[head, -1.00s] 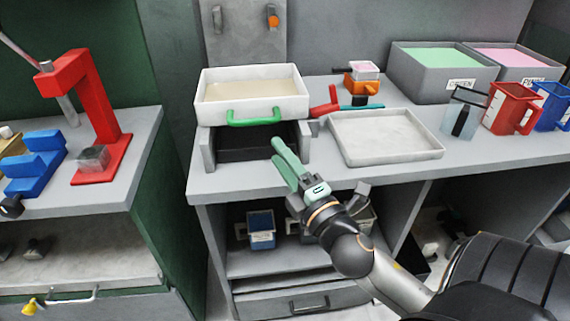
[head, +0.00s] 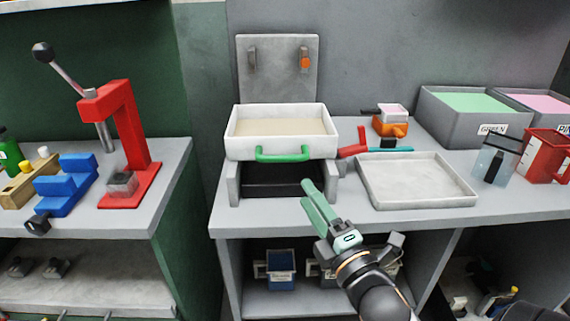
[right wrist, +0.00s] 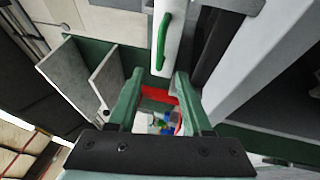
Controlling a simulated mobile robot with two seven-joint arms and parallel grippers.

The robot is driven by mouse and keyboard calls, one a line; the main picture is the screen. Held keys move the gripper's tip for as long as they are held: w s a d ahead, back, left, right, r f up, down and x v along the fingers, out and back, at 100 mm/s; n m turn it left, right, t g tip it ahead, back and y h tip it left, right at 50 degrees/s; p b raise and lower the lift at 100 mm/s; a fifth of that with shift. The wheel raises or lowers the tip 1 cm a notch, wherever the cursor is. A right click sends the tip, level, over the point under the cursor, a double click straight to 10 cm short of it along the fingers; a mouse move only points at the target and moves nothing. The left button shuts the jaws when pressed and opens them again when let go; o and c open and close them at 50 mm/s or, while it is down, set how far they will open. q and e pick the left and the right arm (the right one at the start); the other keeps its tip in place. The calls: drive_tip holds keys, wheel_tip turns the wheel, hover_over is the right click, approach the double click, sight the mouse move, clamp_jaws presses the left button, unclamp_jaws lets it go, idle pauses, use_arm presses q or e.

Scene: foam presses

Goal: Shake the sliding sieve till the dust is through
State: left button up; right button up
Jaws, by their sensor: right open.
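The sliding sieve (head: 234,144) is a white tray with a pale, dusty bed inside and a green handle (head: 283,154) on its front. It sits on a grey stand (head: 233,187) with a dark opening beneath. My right gripper (head: 312,192) is in front of and below the handle, apart from it, with its green fingers pointing up toward the stand. In the right wrist view the fingers (right wrist: 155,82) are spread with nothing between them, and the green handle (right wrist: 163,42) shows just beyond. My left gripper is not in view.
A shallow white tray (head: 415,198) lies right of the stand. Red and teal tools, an orange block (head: 389,127), grey bins (head: 440,116) and a red jug (head: 543,157) stand beyond. A red press (head: 136,150) is on the left bench, across a gap.

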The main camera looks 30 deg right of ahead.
sight(284, 161)
drive_tip(key=x, duration=1.2)
drive_tip(key=shift+w, duration=0.2)
clamp_jaws()
idle(1.2)
